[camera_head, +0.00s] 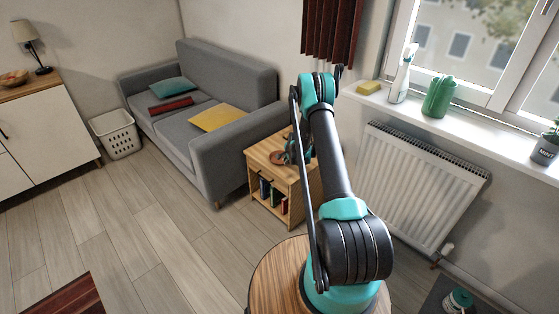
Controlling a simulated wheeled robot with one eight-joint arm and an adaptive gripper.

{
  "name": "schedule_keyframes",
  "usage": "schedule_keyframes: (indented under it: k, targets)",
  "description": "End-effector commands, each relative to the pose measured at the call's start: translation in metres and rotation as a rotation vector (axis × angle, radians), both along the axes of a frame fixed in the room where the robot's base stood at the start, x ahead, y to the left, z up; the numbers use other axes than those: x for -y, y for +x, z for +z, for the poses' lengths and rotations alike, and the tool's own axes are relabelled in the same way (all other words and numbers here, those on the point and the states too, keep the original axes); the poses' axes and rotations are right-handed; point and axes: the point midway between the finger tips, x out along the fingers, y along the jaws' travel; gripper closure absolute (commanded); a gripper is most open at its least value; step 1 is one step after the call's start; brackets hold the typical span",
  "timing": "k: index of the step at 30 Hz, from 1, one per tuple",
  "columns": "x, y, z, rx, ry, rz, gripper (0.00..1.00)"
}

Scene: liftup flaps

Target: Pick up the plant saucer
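A small round brown-orange item, which looks like the plant saucer (276,157), is on the top of the wooden side table (262,150) beside the sofa. My gripper (289,157) is over the side table, right beside this item. My arm comes from the right and hides part of the gripper and of the tabletop. The fingers are too small and dark to tell whether they are open or shut, or whether they touch the item.
The grey sofa (235,92) stands left of the side table, with books (265,190) on its lower shelf. A radiator (420,185) is at the right under the windowsill (462,128), which holds a spray bottle (402,78) and a green watering can (439,97).

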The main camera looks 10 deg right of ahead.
Motion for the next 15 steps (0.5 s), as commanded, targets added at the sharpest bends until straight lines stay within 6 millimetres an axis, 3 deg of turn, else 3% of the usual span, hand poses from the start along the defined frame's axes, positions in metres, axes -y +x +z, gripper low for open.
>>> schedule_keyframes:
  k: [6,14,15]
  targets:
    - [-0.002,0.01,-0.018,0.0,0.0,0.0,0.91]
    - [-0.002,0.011,-0.02,0.0,0.0,0.0,0.91]
    - [-0.002,0.011,-0.02,0.0,0.0,0.0,0.95]
